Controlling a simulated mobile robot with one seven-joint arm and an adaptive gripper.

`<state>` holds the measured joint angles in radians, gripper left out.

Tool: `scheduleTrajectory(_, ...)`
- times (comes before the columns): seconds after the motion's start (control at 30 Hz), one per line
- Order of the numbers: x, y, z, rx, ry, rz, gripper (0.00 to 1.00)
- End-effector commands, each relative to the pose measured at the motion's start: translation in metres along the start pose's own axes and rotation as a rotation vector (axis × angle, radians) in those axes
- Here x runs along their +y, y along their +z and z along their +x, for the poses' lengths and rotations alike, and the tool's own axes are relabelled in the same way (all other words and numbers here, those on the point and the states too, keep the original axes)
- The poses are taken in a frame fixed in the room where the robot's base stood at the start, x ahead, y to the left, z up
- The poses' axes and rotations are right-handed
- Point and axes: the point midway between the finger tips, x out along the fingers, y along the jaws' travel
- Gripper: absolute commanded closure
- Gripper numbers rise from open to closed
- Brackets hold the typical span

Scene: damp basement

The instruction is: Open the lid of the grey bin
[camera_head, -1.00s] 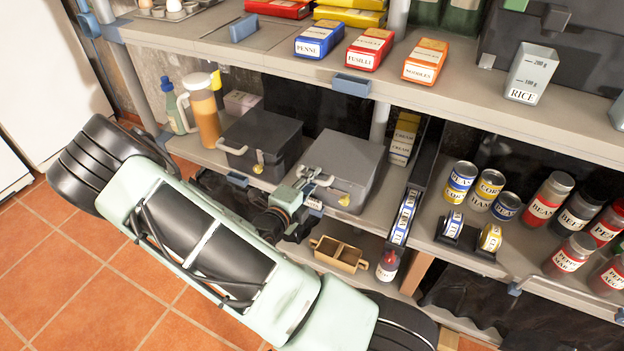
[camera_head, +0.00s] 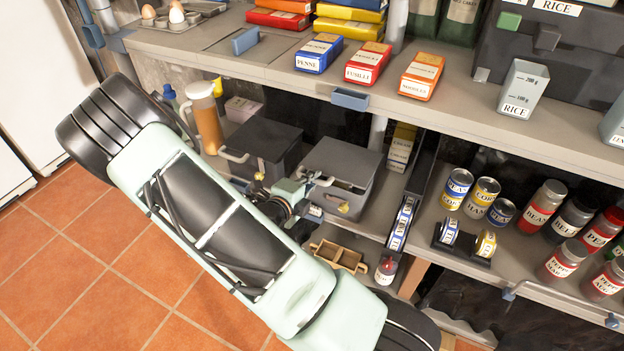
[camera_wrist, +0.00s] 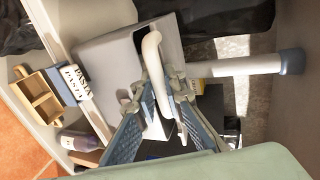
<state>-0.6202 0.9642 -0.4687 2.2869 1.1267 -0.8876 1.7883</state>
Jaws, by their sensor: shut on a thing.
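The grey bin (camera_head: 338,198) stands on the middle shelf, right of a darker bin. Its flat grey lid (camera_head: 348,158) looks slightly raised along the front edge, with a yellow clasp tag below. A pale curved handle (camera_wrist: 152,52) is on the lid's front. My gripper (camera_head: 312,184) is at this handle, reaching in from the front left. In the wrist view my gripper (camera_wrist: 160,88) has its fingers closed around the handle. The bin's inside is hidden from the head view.
The dark bin (camera_head: 262,148) with its own handle stands close on the left. The upper shelf (camera_head: 460,105) overhangs with pasta boxes on it. A wooden divided tray (camera_head: 338,256) sits below.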

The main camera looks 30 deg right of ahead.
Motion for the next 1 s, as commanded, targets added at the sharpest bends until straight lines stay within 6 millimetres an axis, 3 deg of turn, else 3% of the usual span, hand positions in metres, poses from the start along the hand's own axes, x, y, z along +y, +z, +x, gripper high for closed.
scheduleTrajectory(0.03, -0.018, 0.0, -0.005, 0.001, 0.033, 0.007, 1.0)
scheduleTrajectory(0.4, -0.081, -0.001, -0.005, -0.001, 0.312, 0.008, 1.0)
scheduleTrajectory(0.53, -0.097, 0.0, -0.001, -0.003, 0.392, 0.004, 1.0)
scheduleTrajectory(1.0, -0.136, 0.0, 0.016, -0.002, 0.383, 0.0, 1.0)
